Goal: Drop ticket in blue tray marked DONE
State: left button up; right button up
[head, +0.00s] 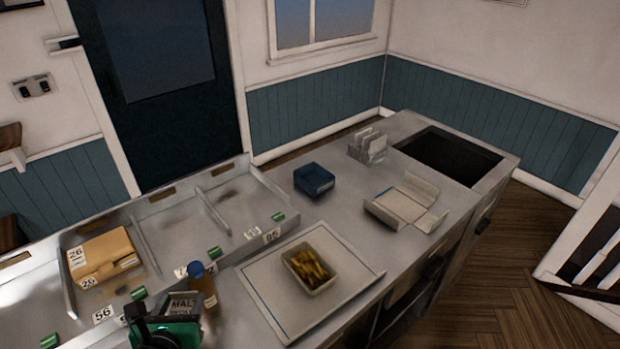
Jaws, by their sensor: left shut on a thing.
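The blue tray (314,181) stands on the steel counter near its back edge, right of the divided bays. It has pale marking on its front, too small to read. My left gripper (165,325) is at the bottom left, low in the picture and far from the tray. It is shut on a small grey ticket (183,304) with dark letters that begin "MAL". The fingers are partly hidden. My right gripper is out of view.
A bottle with a blue cap (202,286) stands close beside the ticket. A box marked 26 (101,257) sits in a left bay. A tray (262,284) holds a chip carton (308,271). An open carton (402,207), a card rack (368,147) and a dark basin (447,157) lie right.

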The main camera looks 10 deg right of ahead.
aim_at(314, 179)
jog(key=i+l+z, duration=0.15)
jog(key=l, duration=0.25)
jog(key=i+l+z, duration=0.35)
jog(key=l, duration=0.35)
jog(key=i+j, duration=0.1)
jog(key=i, duration=0.2)
